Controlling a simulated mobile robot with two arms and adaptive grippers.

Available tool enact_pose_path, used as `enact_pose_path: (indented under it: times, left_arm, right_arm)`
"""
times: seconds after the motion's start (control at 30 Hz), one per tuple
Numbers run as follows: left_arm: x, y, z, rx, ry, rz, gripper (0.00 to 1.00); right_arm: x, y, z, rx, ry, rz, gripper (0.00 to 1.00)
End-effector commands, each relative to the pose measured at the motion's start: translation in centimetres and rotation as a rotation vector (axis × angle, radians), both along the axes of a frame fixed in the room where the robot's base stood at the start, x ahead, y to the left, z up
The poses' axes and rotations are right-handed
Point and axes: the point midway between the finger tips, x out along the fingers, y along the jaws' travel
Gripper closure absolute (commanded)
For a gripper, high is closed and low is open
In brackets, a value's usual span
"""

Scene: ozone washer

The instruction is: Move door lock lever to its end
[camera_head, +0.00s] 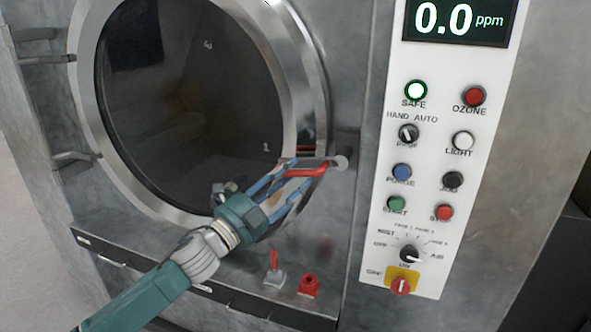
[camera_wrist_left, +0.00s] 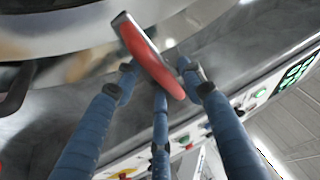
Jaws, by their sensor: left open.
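The door lock lever (camera_head: 306,172) has a red grip and sits at the right edge of the round door (camera_head: 190,100), beside a metal pivot knob (camera_head: 341,162). In the left wrist view the red lever (camera_wrist_left: 150,58) lies diagonally between the fingers. My left gripper (camera_head: 296,180) is open, with its blue fingers around the lever's grip. In the left wrist view its fingers (camera_wrist_left: 158,85) stand apart on both sides of the lever. I cannot tell whether they touch it. The door looks closed. My right gripper is not in view.
A control panel (camera_head: 440,150) with several buttons and a display reading 0.0 ppm is right of the lever. A small red-handled valve (camera_head: 274,270) and a red fitting (camera_head: 309,286) stand on the ledge below. Door hinges (camera_head: 72,160) are at the left.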

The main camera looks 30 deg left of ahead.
Motion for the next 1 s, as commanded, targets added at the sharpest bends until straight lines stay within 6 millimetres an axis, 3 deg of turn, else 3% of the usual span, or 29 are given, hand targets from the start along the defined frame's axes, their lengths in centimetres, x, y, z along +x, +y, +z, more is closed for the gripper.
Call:
enact_pose_path:
  times: [0.2,0.47,0.67,1.0]
  left_arm:
    - [1.2,-0.2,0.4,0.000,0.000,-0.001,0.60]
    - [1.2,-0.3,0.3,0.000,0.000,-0.001,0.60]
    - [1.2,-0.3,0.3,-0.001,0.000,-0.001,0.97]
    - [1.6,-0.3,0.0,-0.013,-0.003,-0.001,1.00]
  right_arm:
    - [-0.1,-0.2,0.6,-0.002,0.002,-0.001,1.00]
    - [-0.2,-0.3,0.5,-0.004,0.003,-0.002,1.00]
    - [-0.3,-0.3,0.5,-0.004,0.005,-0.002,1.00]
    - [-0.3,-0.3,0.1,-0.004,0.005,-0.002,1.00]
